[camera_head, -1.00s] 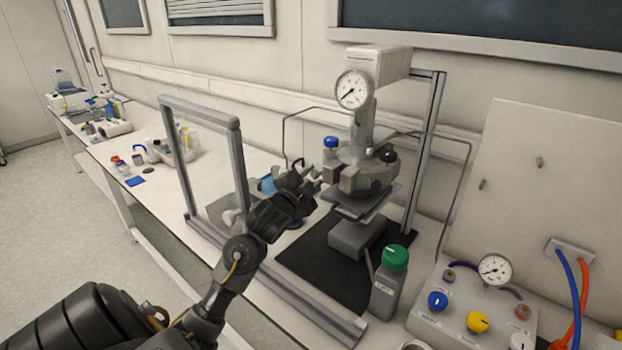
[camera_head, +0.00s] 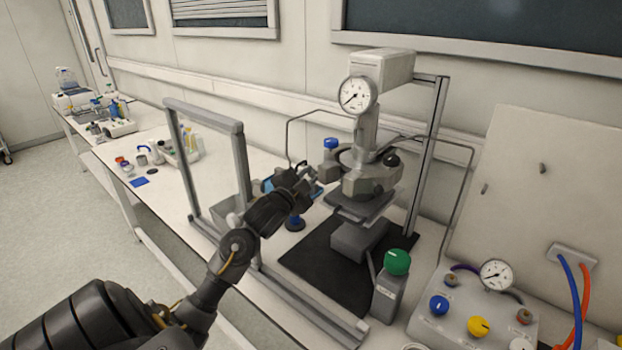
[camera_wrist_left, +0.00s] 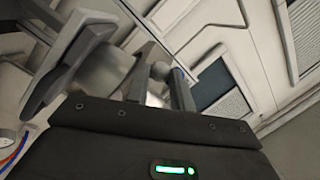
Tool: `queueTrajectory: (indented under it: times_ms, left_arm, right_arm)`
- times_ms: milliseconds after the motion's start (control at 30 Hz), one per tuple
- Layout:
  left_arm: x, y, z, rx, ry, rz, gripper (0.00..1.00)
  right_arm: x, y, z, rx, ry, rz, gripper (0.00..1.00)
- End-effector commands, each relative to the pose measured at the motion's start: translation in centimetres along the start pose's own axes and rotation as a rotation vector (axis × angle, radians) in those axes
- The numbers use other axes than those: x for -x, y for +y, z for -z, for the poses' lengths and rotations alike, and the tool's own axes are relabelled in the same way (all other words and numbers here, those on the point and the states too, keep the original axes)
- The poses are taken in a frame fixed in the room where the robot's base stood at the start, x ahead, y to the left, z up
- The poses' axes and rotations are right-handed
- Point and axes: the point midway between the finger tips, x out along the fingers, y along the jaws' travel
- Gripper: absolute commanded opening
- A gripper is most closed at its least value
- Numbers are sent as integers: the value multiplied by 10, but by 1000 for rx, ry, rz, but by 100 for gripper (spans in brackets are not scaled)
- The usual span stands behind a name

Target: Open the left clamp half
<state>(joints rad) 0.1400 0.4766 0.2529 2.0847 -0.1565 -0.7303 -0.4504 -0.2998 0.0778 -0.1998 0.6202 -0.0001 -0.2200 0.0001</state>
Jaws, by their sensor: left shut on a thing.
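The pressure reactor (camera_head: 362,182) stands on its stand below a dial gauge, with a grey clamp around its head. The left clamp half (camera_head: 334,169) shows as a grey piece at the reactor's left side, standing out from the body; my gripper partly hides it. My left gripper (camera_head: 314,187) is at the left of the reactor, shut on the left clamp half's handle. In the left wrist view a round knob (camera_wrist_left: 160,70) sits between the fingers, and grey reactor parts show to its left. My right gripper is not in view.
A grey metal frame (camera_head: 243,165) stands left of the reactor. A green-capped bottle (camera_head: 388,290) and a control box (camera_head: 470,310) with coloured knobs stand front right. A black mat (camera_head: 310,270) lies under the stand. Blue-capped fitting (camera_head: 330,143) rises at the reactor's left.

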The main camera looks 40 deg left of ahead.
Motion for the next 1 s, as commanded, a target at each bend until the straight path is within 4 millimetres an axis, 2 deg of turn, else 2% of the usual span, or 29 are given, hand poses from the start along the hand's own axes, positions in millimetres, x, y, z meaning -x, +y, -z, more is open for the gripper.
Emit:
queueTrajectory:
  times_ms: [33,67,133,467,567,800,1000]
  left_arm:
    - [0,0,-2,2,-4,0,0]
    - [0,0,-2,2,-4,0,26]
    - [0,0,-1,2,-4,0,32]
    - [5,1,-1,0,-1,0,32]
    - [17,2,-2,0,-1,-1,32]
    - [66,2,-2,-2,-2,-1,32]
    - [96,1,-2,0,-3,-1,32]
  right_arm:
    - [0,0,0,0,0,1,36]
    - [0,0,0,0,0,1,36]
    - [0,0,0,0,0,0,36]
    - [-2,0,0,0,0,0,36]
    - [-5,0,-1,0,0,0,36]
    - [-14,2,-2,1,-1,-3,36]
    - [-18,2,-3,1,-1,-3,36]
